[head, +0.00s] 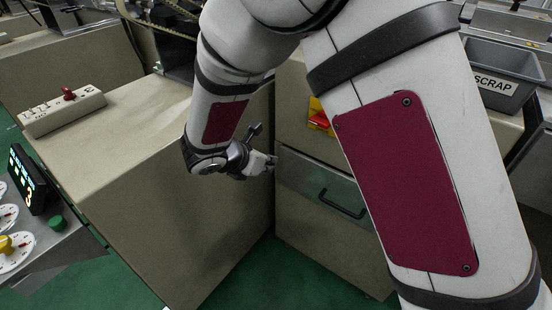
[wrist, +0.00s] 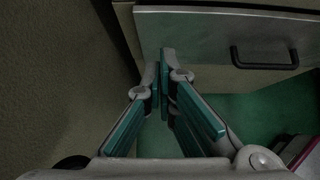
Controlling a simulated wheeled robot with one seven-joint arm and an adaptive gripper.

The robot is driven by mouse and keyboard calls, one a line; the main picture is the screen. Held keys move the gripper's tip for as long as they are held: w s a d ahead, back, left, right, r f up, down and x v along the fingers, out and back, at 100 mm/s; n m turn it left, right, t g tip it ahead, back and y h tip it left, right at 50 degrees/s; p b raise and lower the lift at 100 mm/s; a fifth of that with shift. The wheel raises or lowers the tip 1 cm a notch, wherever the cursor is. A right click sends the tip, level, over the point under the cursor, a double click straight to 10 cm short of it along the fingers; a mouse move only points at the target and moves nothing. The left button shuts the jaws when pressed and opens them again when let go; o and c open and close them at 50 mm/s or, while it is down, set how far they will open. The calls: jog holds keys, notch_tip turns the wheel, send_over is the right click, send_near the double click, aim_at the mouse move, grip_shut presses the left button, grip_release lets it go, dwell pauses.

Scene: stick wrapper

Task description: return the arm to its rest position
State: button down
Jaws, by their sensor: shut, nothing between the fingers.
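My arm reaches across the head view, bent at the elbow, with its forearm hanging down. My gripper (head: 272,162) is low, beside the left edge of a grey drawer front (head: 310,180). In the wrist view my gripper (wrist: 165,75) is shut and empty, its fingertips together. The drawer front (wrist: 190,35) lies just beyond the fingertips in the wrist view. I cannot tell whether they touch it. My upper arm hides part of the cabinet in the head view.
A black handle (head: 343,204) is on the drawer. A beige cabinet (head: 190,190) stands close on the left, with a switch box (head: 62,110) on top. A red and yellow switch (head: 319,117) is above the drawer. A grey SCRAP bin (head: 500,75) stands right. A control panel (head: 40,235) is at far left.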

jog(key=p+v, duration=0.2)
jog(key=v, duration=0.4)
jog(key=s+d+r+m+g, duration=0.2)
jog(key=s+d+r+m, duration=0.3)
jog(key=d, duration=0.2)
jog(key=s+d+r+m+g+h, duration=0.1)
jog(key=s+d+r+m+g, duration=0.1)
jog(key=s+d+r+m, duration=0.4)
jog(key=s+d+r+m+g, duration=0.25)
jog(key=d+r+m, duration=0.2)
jog(key=d, duration=0.45)
jog(key=s+r+m+y, duration=0.1)
jog(key=s+m+y, duration=0.6)
jog(key=s+m, duration=1)
jog(key=s+r+n+t+p, duration=0.1)
jog(key=s+r+n+p, duration=0.1)
jog(key=r+p, duration=1.2)
jog(key=s+r+n+t+p, duration=0.2)
jog(key=r+p, duration=1.2)
jog(key=r, duration=0.2)
jog(key=shift+d, duration=0.15)
